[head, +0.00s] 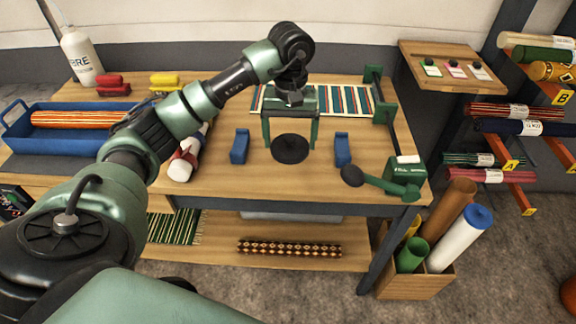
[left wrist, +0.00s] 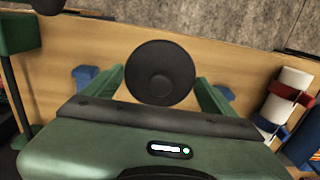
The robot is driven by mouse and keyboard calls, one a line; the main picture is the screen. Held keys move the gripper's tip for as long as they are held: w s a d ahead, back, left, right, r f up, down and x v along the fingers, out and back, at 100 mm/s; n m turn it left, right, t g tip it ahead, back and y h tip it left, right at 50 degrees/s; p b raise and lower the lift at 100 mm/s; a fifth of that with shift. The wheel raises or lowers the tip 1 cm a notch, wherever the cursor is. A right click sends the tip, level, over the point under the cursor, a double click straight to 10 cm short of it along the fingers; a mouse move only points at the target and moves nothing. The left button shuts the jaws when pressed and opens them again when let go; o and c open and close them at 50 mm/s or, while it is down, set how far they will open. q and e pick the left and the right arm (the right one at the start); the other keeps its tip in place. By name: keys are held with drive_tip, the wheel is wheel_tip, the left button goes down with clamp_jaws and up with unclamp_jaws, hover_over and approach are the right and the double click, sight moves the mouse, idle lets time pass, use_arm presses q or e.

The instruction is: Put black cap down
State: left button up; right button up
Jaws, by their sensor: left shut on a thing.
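The black cap (head: 290,149) is a round dark disc between the fingers of my left gripper (head: 290,140), over the wooden worktable (head: 225,185). My left gripper points down and is shut on the cap, one green finger on each side. In the left wrist view the cap (left wrist: 160,73) faces the camera between the two fingers (left wrist: 162,92). Whether its underside touches the tabletop cannot be told. Two blue blocks (head: 240,146) (head: 343,149) stand on the table, one to each side of the cap. My right gripper is not in view.
A green device with a black knob (head: 352,175) stands at the table's right front. A strapped white roll (head: 184,160) lies left of the cap. A striped rug (head: 345,100) lies behind. A blue tray (head: 60,150) is far left. Bare wood surrounds the cap.

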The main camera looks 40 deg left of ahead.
sight(289, 146)
use_arm(q)
drive_tip(key=f, duration=0.5)
drive_tip(key=shift+s+f+p, duration=0.15)
drive_tip(key=shift+s+p, duration=0.05)
drive_tip(key=shift+p, duration=0.2)
drive_tip(key=shift+w+f, duration=0.15)
drive_tip(key=shift+f, duration=0.4)
wheel_tip(289, 146, down, 3)
drive_tip(key=shift+f+p, duration=0.15)
drive_tip(key=shift+p, duration=0.3)
drive_tip(key=shift+f, duration=0.4)
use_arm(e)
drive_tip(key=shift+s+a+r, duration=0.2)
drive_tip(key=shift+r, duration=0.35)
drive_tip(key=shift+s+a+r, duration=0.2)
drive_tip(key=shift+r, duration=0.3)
use_arm(q)
drive_tip(key=shift+f, duration=0.2)
drive_tip(key=o, duration=1.1)
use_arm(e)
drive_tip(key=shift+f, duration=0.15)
use_arm(q)
drive_tip(key=shift+o, duration=0.2)
